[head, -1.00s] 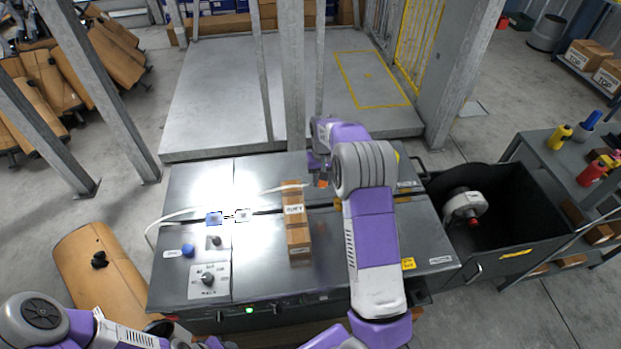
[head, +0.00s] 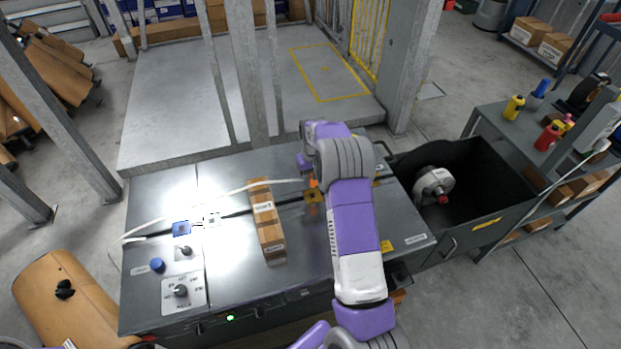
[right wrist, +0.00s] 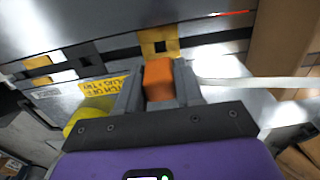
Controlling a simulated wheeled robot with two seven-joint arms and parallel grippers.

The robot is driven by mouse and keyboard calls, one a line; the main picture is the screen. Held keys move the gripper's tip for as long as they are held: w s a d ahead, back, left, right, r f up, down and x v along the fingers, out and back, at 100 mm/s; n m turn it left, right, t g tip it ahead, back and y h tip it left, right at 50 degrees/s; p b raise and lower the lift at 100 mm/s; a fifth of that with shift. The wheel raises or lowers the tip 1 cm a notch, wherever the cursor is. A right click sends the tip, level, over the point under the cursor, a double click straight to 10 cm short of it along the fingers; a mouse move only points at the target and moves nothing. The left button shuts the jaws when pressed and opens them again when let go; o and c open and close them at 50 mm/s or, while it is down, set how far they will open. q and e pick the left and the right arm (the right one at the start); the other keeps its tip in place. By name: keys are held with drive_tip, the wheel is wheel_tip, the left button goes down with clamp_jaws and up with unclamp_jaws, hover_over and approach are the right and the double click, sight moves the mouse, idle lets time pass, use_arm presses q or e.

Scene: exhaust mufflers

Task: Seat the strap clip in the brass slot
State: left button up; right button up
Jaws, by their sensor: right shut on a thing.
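The strap clip is an orange block (right wrist: 158,80), also showing in the head view (head: 314,184). My right gripper (right wrist: 158,88) is shut on it, with one finger on each side. The brass slot is a square dark hole in a brass plate (right wrist: 160,46), just beyond the clip in the wrist view. In the head view the brass plate (head: 313,197) lies on the metal bench, just below the clip in the picture. The clip appears apart from the slot; its exact height is unclear. A white strap (head: 225,193) trails left from the clip. My left gripper is out of view.
A long cardboard box (head: 267,225) stands on the bench (head: 225,285), left of my right arm, with the strap passing by its far end. A blue block (head: 181,228) and knobs are farther left. A black bin (head: 490,195) stands right of the bench.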

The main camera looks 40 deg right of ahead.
sight(313, 187)
drive_tip(key=shift+f, duration=0.15)
drive_tip(key=shift+f+b, duration=1.3)
drive_tip(key=shift+f, duration=0.95)
drive_tip(key=shift+p, duration=0.3)
idle(0.6)
drive_tip(key=shift+f+b, duration=0.3)
drive_tip(key=shift+f, duration=0.15)
drive_tip(key=o, duration=1.1)
drive_tip(key=shift+r, duration=0.1)
wheel_tip(313, 187, up, 8)
drive_tip(key=shift+f+p, duration=0.25)
drive_tip(key=shift+p, duration=0.9)
